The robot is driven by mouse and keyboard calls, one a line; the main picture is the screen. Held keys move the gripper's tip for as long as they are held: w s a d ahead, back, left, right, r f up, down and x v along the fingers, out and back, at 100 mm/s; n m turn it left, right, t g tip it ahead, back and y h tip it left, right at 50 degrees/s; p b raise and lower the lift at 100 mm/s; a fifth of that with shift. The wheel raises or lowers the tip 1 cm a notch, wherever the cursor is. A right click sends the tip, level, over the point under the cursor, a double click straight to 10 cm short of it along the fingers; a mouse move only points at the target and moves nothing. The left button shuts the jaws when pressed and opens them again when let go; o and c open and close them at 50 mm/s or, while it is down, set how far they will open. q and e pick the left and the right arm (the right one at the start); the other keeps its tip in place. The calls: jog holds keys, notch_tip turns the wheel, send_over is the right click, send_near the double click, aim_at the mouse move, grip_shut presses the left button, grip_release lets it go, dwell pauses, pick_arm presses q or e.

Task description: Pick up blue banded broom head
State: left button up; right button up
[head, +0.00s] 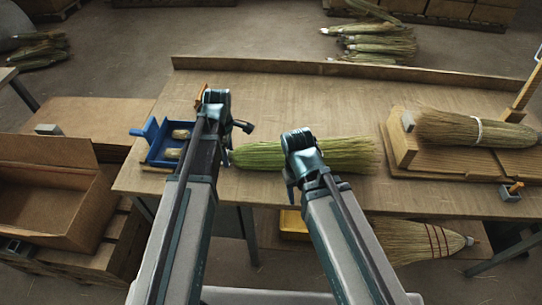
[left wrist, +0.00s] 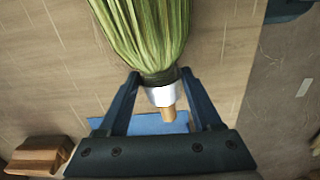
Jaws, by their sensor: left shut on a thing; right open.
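A green broom head (head: 345,153) lies across the middle of the table, its bristles fanning to the right. In the left wrist view its bristles (left wrist: 145,30) narrow to a dark band, a white collar (left wrist: 161,96) and a short wooden stub. No band looks clearly blue. My left gripper (head: 224,132) is at the broom head's narrow left end; its fingers (left wrist: 159,78) are shut around the neck.
A blue tray (head: 151,135) with pale pieces sits at the table's left edge. A second broom (head: 445,126) lies on a wooden rack (head: 399,146) at right. A red-banded broom (head: 405,240) and yellow bin (head: 292,222) are below the front edge. The table's back is clear.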

pick_arm(q)
grip_shut()
pick_arm(e)
jog(key=shift+r, duration=0.1)
